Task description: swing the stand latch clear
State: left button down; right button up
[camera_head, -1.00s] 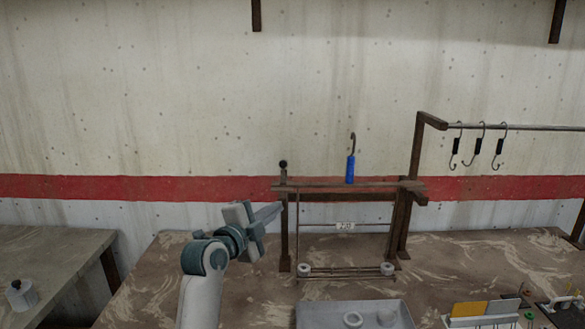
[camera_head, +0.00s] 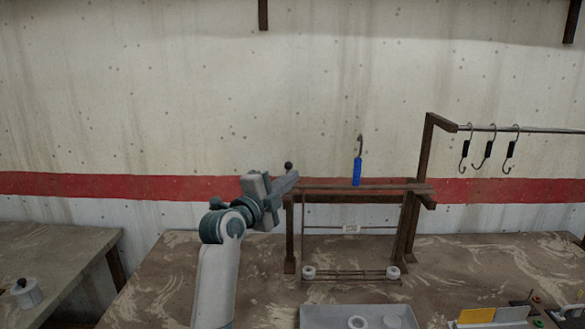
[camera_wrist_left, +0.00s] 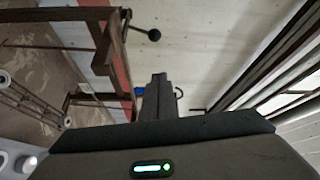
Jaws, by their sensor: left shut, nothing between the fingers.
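The stand (camera_head: 365,190) is a brown frame on the table with a flat top bar. A dark ball knob (camera_head: 288,165) on a short stem, which looks like the latch handle, rises at the bar's left end. It also shows in the left wrist view (camera_wrist_left: 154,34), above the fingers and apart from them in the picture. My left gripper (camera_head: 291,179) is shut and empty, its tip just below the knob in the head view. I cannot tell whether it touches the stem. Its closed fingers (camera_wrist_left: 158,82) point up in the wrist view. My right gripper is out of view.
A blue-handled hook (camera_head: 357,171) stands upright on the top bar. Several black hooks (camera_head: 488,149) hang from a rail at right. A grey tray (camera_head: 312,316) with white rings lies in front of the stand. The table left of the stand is clear.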

aim_at(289, 170)
pick_arm(q)
jog(key=w+p, duration=0.2)
jog(key=w+d+p, duration=0.1)
jog(key=w, duration=0.2)
jog(key=w+p, duration=0.2)
jog(key=w, duration=0.1)
jog(key=shift+d+p, duration=0.25)
jog(key=shift+p, duration=0.05)
jog(key=shift+w+a+f, duration=0.1)
jog(key=shift+a+f, duration=0.05)
jog(key=shift+a, duration=0.35)
